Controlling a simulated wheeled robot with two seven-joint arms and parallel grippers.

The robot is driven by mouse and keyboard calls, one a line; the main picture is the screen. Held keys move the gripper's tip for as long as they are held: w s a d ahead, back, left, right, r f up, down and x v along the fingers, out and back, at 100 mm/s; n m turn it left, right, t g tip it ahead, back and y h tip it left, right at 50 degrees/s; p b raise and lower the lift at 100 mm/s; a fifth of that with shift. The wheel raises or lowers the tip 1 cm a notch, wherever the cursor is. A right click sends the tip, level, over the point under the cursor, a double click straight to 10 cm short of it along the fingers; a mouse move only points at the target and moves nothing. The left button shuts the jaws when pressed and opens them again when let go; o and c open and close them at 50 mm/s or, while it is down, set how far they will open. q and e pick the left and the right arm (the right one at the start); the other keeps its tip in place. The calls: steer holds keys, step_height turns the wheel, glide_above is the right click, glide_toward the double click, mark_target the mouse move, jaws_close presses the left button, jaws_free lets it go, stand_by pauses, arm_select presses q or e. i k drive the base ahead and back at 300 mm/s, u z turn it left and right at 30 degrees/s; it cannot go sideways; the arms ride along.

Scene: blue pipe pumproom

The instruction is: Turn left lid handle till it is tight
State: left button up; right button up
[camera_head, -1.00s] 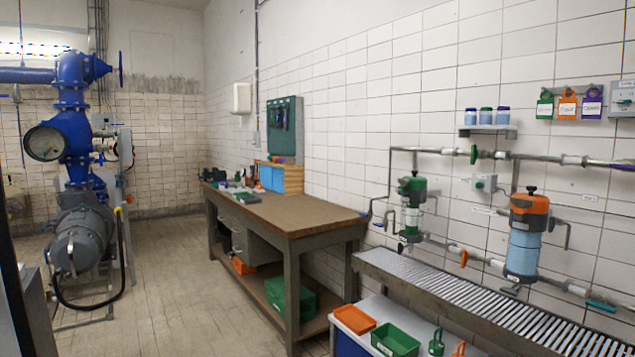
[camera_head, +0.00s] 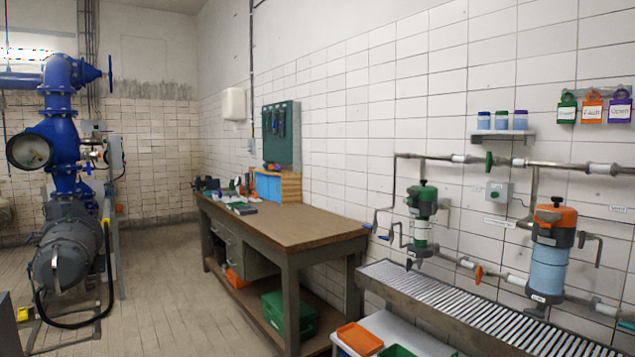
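Two filter housings hang on the pipework of the right wall. The left one has a green lid (camera_head: 422,193) and a white and green body (camera_head: 420,230); crank-like handles (camera_head: 383,222) stick out at its left. The right one has an orange lid (camera_head: 555,215) and a light blue body (camera_head: 548,268), with a bent grey handle (camera_head: 590,245) at its right. Which part the task calls the left lid handle I cannot tell for sure. Neither of my grippers shows in the view.
A grated metal bench (camera_head: 450,300) runs below the housings. A wooden workbench (camera_head: 290,228) stands left of it, with an orange tray (camera_head: 359,338) low in front. Blue pump pipework (camera_head: 62,130) stands at the far left. Floor (camera_head: 165,270) between is clear.

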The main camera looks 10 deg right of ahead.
mark_target(413, 192)
steer(key=u, duration=0.4)
steer(key=i, duration=2.05)
steer(key=z, duration=1.1)
steer(key=i, duration=1.05)
steer(key=z, duration=0.9)
